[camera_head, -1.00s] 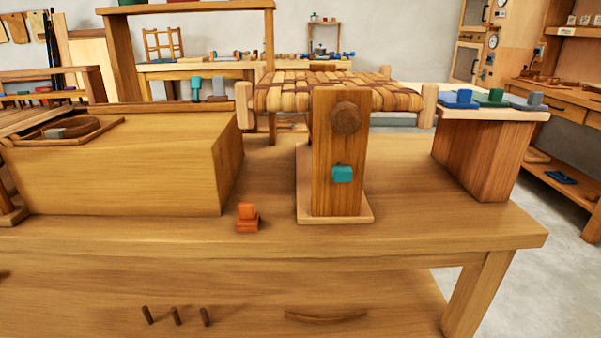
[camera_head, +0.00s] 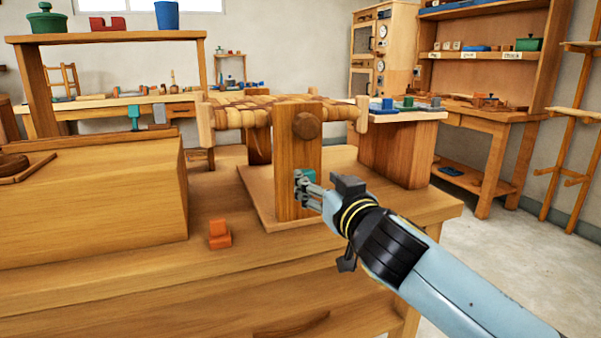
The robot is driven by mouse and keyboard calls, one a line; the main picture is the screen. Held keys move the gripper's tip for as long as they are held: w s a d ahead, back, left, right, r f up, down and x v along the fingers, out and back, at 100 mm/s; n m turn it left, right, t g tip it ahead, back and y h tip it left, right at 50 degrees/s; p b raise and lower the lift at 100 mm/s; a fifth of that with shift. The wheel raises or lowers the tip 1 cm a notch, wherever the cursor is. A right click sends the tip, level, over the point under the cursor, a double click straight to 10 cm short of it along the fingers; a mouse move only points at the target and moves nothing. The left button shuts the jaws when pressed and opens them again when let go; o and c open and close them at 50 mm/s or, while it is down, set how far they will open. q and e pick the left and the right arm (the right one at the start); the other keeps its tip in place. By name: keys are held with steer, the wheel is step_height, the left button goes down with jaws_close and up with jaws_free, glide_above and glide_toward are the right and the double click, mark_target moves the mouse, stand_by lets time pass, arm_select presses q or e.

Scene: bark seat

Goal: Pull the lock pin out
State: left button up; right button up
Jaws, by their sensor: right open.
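A wooden post (camera_head: 288,153) stands on a flat base board (camera_head: 255,200) under a woven bark seat (camera_head: 258,111). A small teal block (camera_head: 309,175), likely the lock pin's head, is on the front of the post. It is partly hidden by my gripper. My right gripper (camera_head: 299,186) comes in from the lower right. Its open fingers are at the post, around or just in front of the teal block; I cannot tell if they touch it. A round dark wooden knob (camera_head: 307,125) sits higher on the post. My left gripper is out of view.
An orange block (camera_head: 219,235) lies on the bench (camera_head: 330,262) left of the base board. A large wooden box (camera_head: 100,205) fills the bench's left side. A side stand (camera_head: 390,152) with blue, green and grey blocks is at the right, behind my arm.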

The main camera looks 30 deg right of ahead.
mark_target(309, 173)
steer(key=x, duration=0.6)
steer(key=shift+w, duration=0.3)
steer(key=shift+c, duration=0.4)
jaws_close()
